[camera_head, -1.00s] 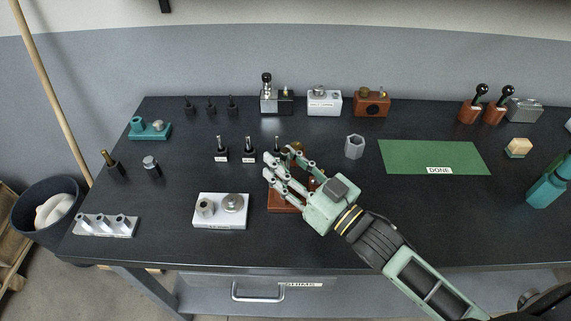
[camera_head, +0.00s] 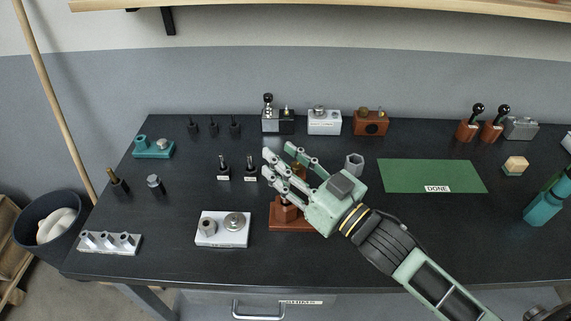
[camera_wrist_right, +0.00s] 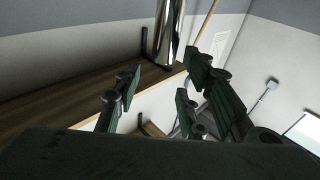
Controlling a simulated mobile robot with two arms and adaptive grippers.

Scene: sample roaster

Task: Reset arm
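My right gripper (camera_head: 275,160) reaches in from the lower right of the head view, in front of the wooden-brown fixture (camera_head: 290,226). Its fingers are spread apart with nothing seen between them. In the right wrist view the spread fingers (camera_wrist_right: 165,95) frame the wall and a wooden shelf (camera_wrist_right: 60,98), with no object held. The gripper hides part of the brown fixture and the bench behind it. My left gripper is not in view.
The dark bench (camera_head: 330,262) holds a white block with round parts (camera_head: 222,238), a grey hex piece (camera_head: 354,163), a green DONE mat (camera_head: 430,174) and a teal object (camera_head: 543,208) at right. Several small fixtures line the back. A wooden shelf (camera_head: 330,8) overhangs the wall.

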